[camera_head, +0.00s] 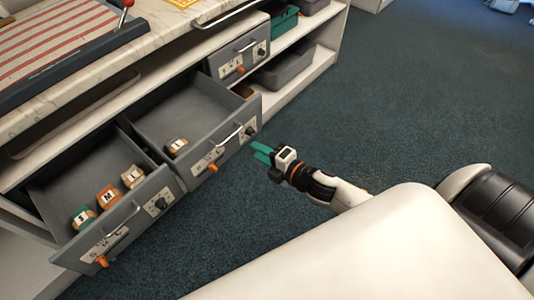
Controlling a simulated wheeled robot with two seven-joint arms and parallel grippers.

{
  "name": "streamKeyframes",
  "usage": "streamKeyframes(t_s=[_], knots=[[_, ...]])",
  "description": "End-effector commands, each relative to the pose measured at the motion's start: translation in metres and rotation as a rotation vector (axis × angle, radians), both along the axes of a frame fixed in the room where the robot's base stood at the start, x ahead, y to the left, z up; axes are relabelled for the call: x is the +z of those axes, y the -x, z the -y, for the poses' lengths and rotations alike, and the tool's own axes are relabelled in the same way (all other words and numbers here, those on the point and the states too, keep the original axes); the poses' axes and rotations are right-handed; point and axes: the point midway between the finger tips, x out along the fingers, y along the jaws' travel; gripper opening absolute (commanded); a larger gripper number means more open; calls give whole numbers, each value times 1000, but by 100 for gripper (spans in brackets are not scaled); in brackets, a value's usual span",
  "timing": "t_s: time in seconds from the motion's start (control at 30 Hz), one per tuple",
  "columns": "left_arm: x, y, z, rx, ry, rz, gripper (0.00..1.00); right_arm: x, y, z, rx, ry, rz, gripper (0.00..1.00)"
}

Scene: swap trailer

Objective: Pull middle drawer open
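The middle drawer (215,150) is grey and stands pulled out from the cabinet, with one small lettered block (177,147) inside. Its front carries a metal bar handle (230,135), an orange knob and a dark dial. My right gripper (261,152) has teal fingers that look slightly spread, with nothing between them. It is just right of the middle drawer's front, over the carpet, and appears apart from the handle. My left gripper is out of view.
A left drawer (125,222) is also pulled out and holds several lettered blocks. A farther drawer (238,61) is closed. A marble-look counter (152,30) runs above, with a striped board (55,40). Grey bins (284,66) sit on shelves. Dark carpet (400,100) is clear at right.

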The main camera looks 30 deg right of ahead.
Motion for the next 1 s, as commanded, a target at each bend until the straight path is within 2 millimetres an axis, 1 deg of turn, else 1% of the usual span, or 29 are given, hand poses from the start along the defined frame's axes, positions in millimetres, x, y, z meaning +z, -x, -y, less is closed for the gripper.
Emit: streamKeyframes(t_s=[0.03,0.1,0.2,0.8,0.87,0.93,0.97,1.0], knots=[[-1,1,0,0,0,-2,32,1,7,2,0,-1,-1,32],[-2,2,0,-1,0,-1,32,3,13,5,0,-1,-1,32],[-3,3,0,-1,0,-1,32,4,18,7,0,0,0,32],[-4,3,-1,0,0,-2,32,3,20,8,-5,-5,-5,32],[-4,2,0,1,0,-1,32,-5,20,11,-31,-26,-32,32],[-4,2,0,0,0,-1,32,-25,21,19,-99,-79,-102,32],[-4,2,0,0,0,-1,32,-38,23,24,-144,-114,-147,32],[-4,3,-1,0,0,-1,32,-59,27,31,-215,-170,-218,32]])
